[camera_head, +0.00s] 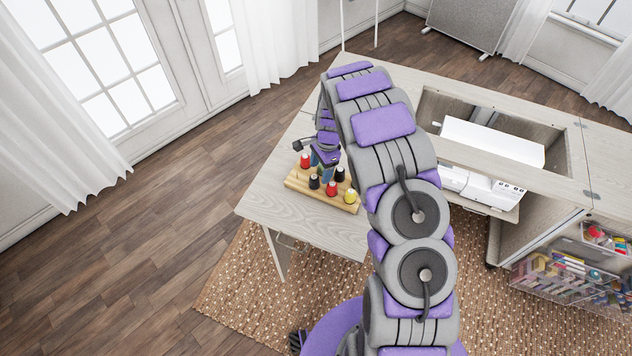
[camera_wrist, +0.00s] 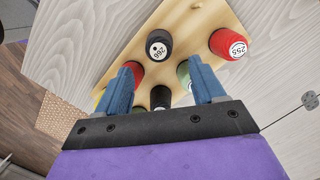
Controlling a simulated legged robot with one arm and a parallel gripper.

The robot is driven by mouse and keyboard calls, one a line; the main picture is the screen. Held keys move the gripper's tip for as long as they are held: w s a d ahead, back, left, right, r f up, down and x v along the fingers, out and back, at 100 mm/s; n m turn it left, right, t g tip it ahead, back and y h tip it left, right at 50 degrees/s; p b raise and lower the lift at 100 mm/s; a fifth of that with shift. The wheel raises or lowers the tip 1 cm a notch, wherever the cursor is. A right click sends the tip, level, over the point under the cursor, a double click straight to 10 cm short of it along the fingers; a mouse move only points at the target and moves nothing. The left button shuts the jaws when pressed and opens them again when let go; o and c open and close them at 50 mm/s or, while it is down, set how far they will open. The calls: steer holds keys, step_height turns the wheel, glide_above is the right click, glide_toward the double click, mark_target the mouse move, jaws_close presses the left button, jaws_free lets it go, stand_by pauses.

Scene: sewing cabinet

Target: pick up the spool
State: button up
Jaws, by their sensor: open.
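Several spools stand on a wooden rack (camera_head: 297,181) on the table: a red spool (camera_head: 305,161) at the back left, a black spool (camera_head: 314,182), another red spool (camera_head: 332,189), another black spool (camera_head: 340,174) and a yellow spool (camera_head: 350,197). Which one is meant cannot be told. In the wrist view, a black spool (camera_wrist: 159,44) and a red spool (camera_wrist: 228,43) lie beyond my gripper (camera_wrist: 162,66). A red spool (camera_wrist: 134,71), a green spool (camera_wrist: 184,74) and a black spool (camera_wrist: 160,97) show between or beside its blue fingers. My gripper is open above the rack, holding nothing.
The pale wooden table (camera_head: 290,214) is clear around the rack. A white sewing machine (camera_head: 490,142) sits in the cabinet opening to the right. Clear drawers (camera_head: 560,284) of supplies hang at the lower right.

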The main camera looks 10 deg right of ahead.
mark_target(314, 177)
steer(key=a+f, duration=0.1)
steer(key=a+f+b, duration=0.1)
steer(key=f, duration=0.2)
steer(key=shift+s+a+f, duration=0.2)
steer(key=shift+a+f, duration=0.1)
steer(key=shift+a, duration=0.1)
steer(key=shift+a+f, duration=0.1)
steer(key=shift+a, duration=0.1)
steer(key=shift+d, duration=0.8)
steer(key=c, duration=0.5)
steer(key=shift+c, duration=0.5)
steer(key=shift+a, duration=0.65)
steer(key=c, duration=0.5)
steer(key=shift+d+r, duration=0.4)
steer(key=shift+r, duration=0.2)
step_height(314, 177, up, 9)
steer(key=shift+r+p, duration=0.1)
steer(key=shift+p, duration=0.8)
